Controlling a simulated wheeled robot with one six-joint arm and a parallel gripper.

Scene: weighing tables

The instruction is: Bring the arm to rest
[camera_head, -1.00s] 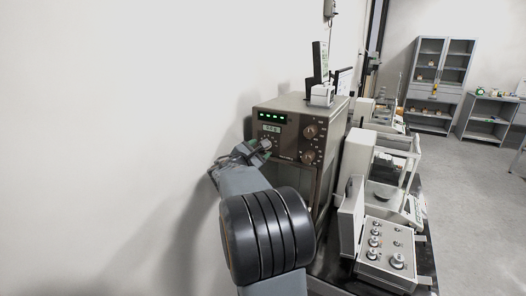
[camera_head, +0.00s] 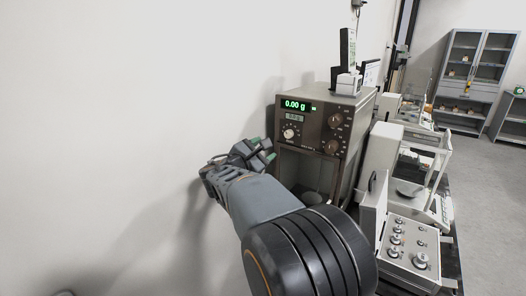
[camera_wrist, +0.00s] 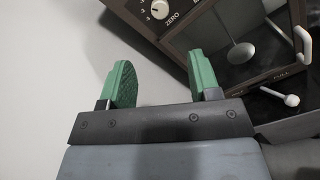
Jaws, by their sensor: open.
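My gripper (camera_head: 262,148) is at the end of my grey arm, left of the brown balance (camera_head: 320,122) and near the white wall. In the wrist view my gripper (camera_wrist: 163,82) shows two green fingertips wide apart with nothing between them. The balance's green display reads 0.00 g. Its ZERO knob (camera_wrist: 160,9) and its weighing pan (camera_wrist: 241,53) behind the glass show in the wrist view. My fingertips are apart from the knob in that view. My arm hides the lower left of the balance.
A box of metal weights (camera_head: 412,258) with its lid up stands on the black table at the right. Another balance (camera_head: 418,170) stands behind it. A grey cabinet (camera_head: 475,70) is at the back. The floor (camera_head: 490,185) at right is clear.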

